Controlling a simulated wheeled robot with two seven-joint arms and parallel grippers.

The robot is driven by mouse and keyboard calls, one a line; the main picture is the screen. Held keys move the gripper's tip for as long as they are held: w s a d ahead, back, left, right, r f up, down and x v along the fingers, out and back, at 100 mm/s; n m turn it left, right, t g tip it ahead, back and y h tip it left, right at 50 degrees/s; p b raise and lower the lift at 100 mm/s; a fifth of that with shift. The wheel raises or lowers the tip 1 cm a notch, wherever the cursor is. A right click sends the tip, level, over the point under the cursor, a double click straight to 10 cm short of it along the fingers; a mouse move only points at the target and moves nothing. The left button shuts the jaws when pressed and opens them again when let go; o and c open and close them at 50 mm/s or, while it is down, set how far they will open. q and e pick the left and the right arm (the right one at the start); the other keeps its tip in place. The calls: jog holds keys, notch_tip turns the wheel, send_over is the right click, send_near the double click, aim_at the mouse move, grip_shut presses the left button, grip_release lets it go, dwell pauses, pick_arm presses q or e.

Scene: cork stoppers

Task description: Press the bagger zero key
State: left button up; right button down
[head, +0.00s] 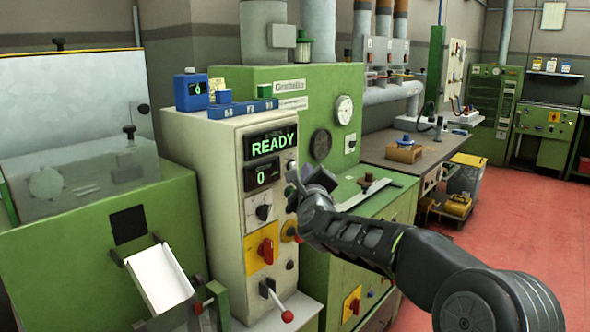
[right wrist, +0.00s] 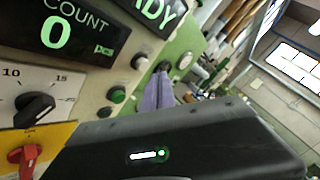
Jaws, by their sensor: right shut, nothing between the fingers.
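The bagger's cream control cabinet (head: 222,180) stands left of centre, with a display reading READY (head: 272,143) and a count display (head: 262,176) showing 0. In the right wrist view the count display (right wrist: 68,32) reads 0 pcs. Beside it are a pale button (right wrist: 140,62), a green button (right wrist: 117,95) and a dark button (right wrist: 103,113). No label shows which is the zero key. My right gripper (head: 296,186) is shut and empty at the panel's right edge; its fingers (right wrist: 157,93) show close to the buttons. Whether they touch the panel is unclear. My left gripper is out of view.
A red rotary switch (head: 267,251) on a yellow plate and a red-knobbed lever (head: 286,315) sit lower on the cabinet. A blue box (head: 191,91) stands on top. A green machine (head: 265,85) rises behind. Open red floor (head: 530,230) lies to the right.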

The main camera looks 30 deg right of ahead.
jog(key=s+b, duration=0.1)
jog(key=s, duration=0.1)
jog(key=s+d+b, duration=0.1)
jog(key=s+b, duration=0.1)
jog(key=shift+s+d, duration=0.15)
jog(key=shift+f, duration=0.1)
dwell(0.8)
